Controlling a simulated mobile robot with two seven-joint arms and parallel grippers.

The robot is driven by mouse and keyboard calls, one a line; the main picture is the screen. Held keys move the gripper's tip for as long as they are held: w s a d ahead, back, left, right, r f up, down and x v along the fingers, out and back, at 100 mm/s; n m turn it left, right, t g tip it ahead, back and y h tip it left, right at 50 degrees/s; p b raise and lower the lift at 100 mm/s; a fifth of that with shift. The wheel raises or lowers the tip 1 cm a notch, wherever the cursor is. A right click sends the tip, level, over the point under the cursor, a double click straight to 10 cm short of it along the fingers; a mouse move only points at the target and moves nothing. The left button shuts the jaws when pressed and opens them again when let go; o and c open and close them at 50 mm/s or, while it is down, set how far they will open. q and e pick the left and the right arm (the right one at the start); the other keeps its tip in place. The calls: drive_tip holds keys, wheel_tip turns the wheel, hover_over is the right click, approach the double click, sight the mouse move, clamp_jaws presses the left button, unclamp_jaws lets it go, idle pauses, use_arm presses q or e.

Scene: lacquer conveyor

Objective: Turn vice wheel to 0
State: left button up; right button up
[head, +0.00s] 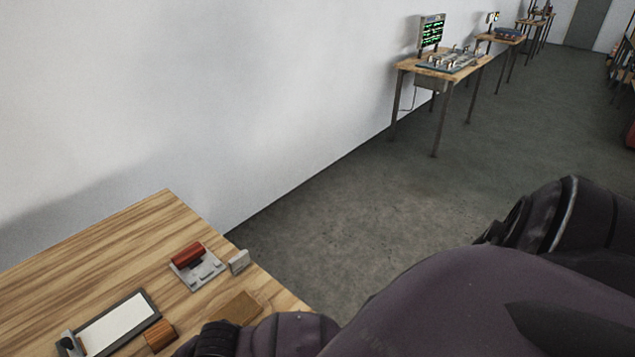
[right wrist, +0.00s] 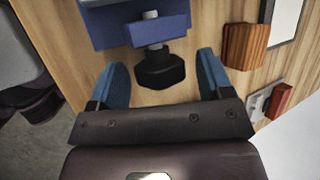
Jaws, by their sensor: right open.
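The blue vice (right wrist: 112,27) is at the top of the right wrist view, over the wooden table. A light grey screw (right wrist: 149,30) comes out of it toward me and ends in the black vice wheel (right wrist: 160,72). My right gripper (right wrist: 162,66) is open, with one blue finger on each side of the wheel. Gaps show between the fingers and the wheel. No number or mark on the wheel can be read. The vice and wheel are not seen in the head view, where my own arm covers the lower part. My left gripper is not in view.
The wooden table (head: 95,249) also carries a red cylinder (head: 187,254) on a grey base, a framed white panel (head: 115,323), an orange-brown block (head: 160,336) and a flat brown piece (head: 241,307). A white wall stands behind. Another bench (head: 410,66) is far off across open floor.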

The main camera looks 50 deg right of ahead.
drive_tip(key=shift+w+r+g, duration=0.1)
drive_tip(key=shift+w+g, duration=0.05)
drive_tip(key=shift+g, duration=0.25)
drive_tip(key=shift+a+g, duration=0.1)
drive_tip(key=shift+g, duration=0.6)
drive_tip(key=shift+a+g, duration=0.1)
drive_tip(key=shift+g, duration=0.5)
drive_tip(key=shift+w+m, duration=0.1)
drive_tip(key=shift+m, duration=0.2)
